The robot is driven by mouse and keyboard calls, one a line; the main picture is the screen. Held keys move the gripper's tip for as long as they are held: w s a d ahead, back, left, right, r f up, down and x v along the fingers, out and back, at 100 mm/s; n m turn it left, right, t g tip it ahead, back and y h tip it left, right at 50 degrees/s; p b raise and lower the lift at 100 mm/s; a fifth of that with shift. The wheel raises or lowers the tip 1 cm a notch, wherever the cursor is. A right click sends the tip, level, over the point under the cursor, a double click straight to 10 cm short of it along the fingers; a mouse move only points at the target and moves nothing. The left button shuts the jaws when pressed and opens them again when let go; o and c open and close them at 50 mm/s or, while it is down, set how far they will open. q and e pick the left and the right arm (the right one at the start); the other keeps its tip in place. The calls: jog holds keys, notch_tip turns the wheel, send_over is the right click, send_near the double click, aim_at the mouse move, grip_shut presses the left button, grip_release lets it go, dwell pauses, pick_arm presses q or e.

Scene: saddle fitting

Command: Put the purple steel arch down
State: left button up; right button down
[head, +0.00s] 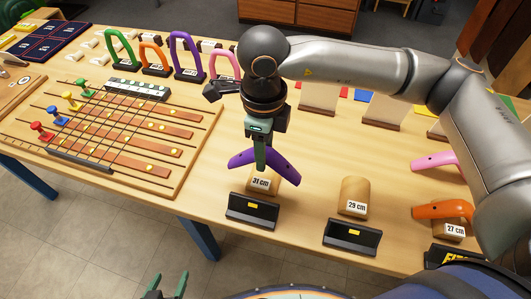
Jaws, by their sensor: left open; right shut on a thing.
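A purple steel arch (282,165) is held in my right gripper (261,164), whose arm comes in from the right. The arch spreads out on both sides of the fingers, its ends pointing down. It is over the wooden block labelled 31 cm (262,184); I cannot tell whether it touches the block. My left gripper (166,286) is open and empty at the bottom edge, in front of the table. Another purple arch (186,55) stands upright in a dark holder at the back.
A 29 cm block (354,196) stands bare to the right. An orange arch (442,210) lies over the 27 cm block (449,229); a pink arch (434,161) is behind it. Dark stands (252,210) line the front edge. A strung board (120,130) fills the left.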

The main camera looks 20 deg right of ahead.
jog(key=w+f, duration=0.1)
jog(key=w+d+f, duration=0.1)
jog(key=f, duration=0.1)
jog(key=shift+w, duration=0.15)
jog(key=f, duration=0.3)
jog(key=shift+w+d+f+p, duration=0.1)
jog(key=shift+w+p, duration=0.2)
jog(key=shift+p, duration=0.05)
jog(key=shift+f, duration=0.2)
jog(key=shift+f+b, duration=0.2)
jog(key=shift+b, duration=0.1)
jog(key=shift+c, duration=2.1)
grip_release()
jog(key=shift+r, duration=0.15)
notch_tip(320, 180, up, 12)
